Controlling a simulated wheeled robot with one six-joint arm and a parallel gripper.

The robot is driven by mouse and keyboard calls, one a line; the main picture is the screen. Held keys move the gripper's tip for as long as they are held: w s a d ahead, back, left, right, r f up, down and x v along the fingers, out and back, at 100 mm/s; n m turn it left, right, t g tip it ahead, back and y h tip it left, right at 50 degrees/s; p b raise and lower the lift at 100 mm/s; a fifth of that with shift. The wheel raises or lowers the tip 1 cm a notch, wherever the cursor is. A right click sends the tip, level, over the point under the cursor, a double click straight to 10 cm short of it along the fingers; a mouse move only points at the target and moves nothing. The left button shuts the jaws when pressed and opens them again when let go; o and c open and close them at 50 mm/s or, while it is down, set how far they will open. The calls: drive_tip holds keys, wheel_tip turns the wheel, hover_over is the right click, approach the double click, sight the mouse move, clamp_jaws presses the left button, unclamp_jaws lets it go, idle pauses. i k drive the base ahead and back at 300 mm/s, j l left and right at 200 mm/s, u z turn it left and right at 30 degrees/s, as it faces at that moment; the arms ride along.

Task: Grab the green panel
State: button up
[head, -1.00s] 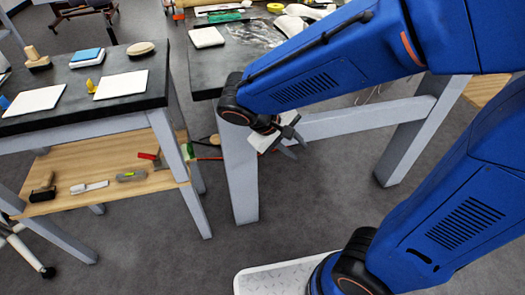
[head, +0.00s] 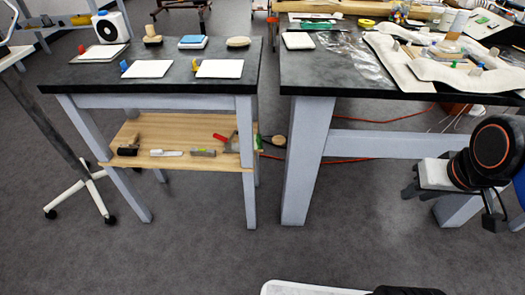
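A small flat green piece (head: 312,27) lies near the back left of the right-hand dark table, among other items. A flat board with a green edge (head: 482,20) is at the back right of the same table. I cannot tell which of the two is the green panel. My gripper (head: 450,198) is at the right edge, in front of that table and below its top, far from both. It is seen from behind the wrist, and its fingertips are not clear. I see nothing held in it.
The right-hand table (head: 340,75) also bears a large pale ornate frame (head: 400,62), clear plastic sheet (head: 352,58) and a white pad (head: 298,41). A smaller dark table (head: 110,77) with a wooden lower shelf (head: 130,163) stands left. The grey floor in front is open.

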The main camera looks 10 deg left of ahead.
sight(258, 142)
drive_tip(key=j+z, duration=0.15)
drive_tip(key=j, duration=0.3)
drive_tip(key=j+z, duration=0.15)
drive_tip(key=j, duration=0.25)
drive_tip(key=k+j+z, duration=0.15)
drive_tip(key=j, duration=0.3)
drive_tip(key=k+j+z, duration=0.15)
drive_tip(key=j, duration=0.25)
drive_tip(key=j+z, duration=0.15)
drive_tip(key=j, duration=0.3)
drive_tip(key=k+j+z, duration=0.1)
drive_tip(key=j, duration=0.55)
drive_tip(key=k+j+z, duration=0.15)
drive_tip(key=j, duration=0.5)
